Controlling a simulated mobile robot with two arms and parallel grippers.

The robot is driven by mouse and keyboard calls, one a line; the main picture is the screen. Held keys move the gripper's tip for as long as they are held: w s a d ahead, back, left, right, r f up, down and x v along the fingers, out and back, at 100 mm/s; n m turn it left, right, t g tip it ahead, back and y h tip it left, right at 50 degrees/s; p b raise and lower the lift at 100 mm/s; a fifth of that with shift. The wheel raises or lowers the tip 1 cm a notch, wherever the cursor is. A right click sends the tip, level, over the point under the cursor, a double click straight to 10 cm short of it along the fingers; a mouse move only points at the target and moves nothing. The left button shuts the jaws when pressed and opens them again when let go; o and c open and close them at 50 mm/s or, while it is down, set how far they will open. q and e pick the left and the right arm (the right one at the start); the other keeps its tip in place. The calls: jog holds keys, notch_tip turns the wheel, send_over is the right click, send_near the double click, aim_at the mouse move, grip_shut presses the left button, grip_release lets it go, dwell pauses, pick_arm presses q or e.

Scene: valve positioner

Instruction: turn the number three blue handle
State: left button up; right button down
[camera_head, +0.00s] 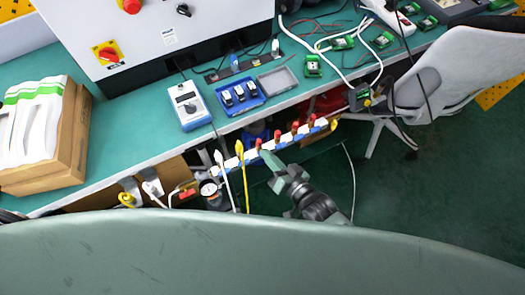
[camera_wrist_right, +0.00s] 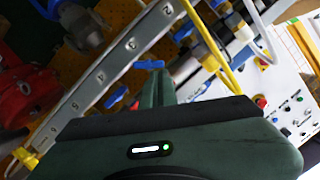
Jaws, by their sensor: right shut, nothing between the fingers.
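Contact with a handle cannot be told. My left gripper is out of view.
A green workbench (camera_head: 135,110) stands behind the manifold, carrying a control cabinet (camera_head: 150,35), a cardboard box (camera_head: 75,140) and a blue tray (camera_head: 240,97). A chair (camera_head: 440,80) stands at right. Floor at right is open.

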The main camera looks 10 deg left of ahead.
jog(key=shift+s+a+r+n+h+p, duration=0.1)
jog(key=shift+s+a+n+h+p, duration=0.2)
jog(key=shift+n, duration=0.4)
jog(key=shift+n+p, duration=0.3)
jog(key=shift+n, duration=0.3)
jog(key=shift+s+a+f+n+t+h, duration=0.15)
jog(key=shift+n+t+h, duration=0.1)
jog(key=shift+n, duration=0.2)
jog(key=shift+s+a+f+n+t+h, duration=0.15)
jog(key=shift+n+h, duration=0.1)
jog(key=shift+n, duration=0.2)
jog(key=shift+w+r, duration=0.1)
